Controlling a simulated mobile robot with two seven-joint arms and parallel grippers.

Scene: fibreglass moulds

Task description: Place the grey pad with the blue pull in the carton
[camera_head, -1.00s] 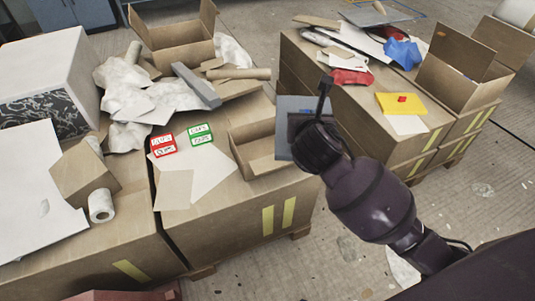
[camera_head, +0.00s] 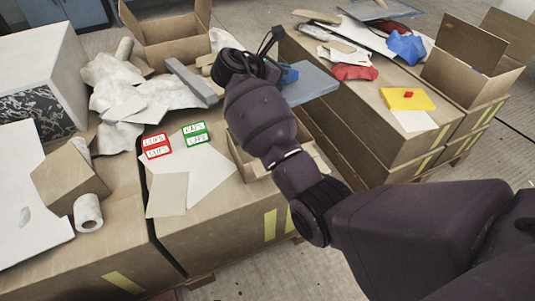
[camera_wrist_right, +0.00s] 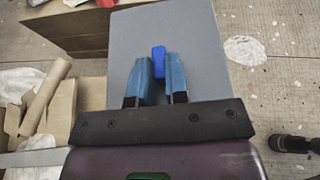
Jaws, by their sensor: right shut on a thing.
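The grey pad (camera_head: 312,86) with the blue pull (camera_head: 290,74) hangs in the air at the gap between the two box-top work surfaces. My right gripper (camera_wrist_right: 160,68) is shut on the blue pull (camera_wrist_right: 159,54), and the grey pad (camera_wrist_right: 205,50) spreads beyond its fingers. In the head view my right arm covers part of the pad. A small open carton (camera_head: 240,153) stands at the right edge of the near work surface, largely hidden behind my forearm; its inside cannot be seen well. My left gripper is not in view.
A red label card (camera_head: 156,146) and a green one (camera_head: 195,134) lie left of the small carton. Crumpled white sheets and a grey bar (camera_head: 190,82) lie behind. Larger open cartons stand at back left (camera_head: 165,40) and right (camera_head: 470,75). A yellow pad (camera_head: 406,99) lies on the right surface.

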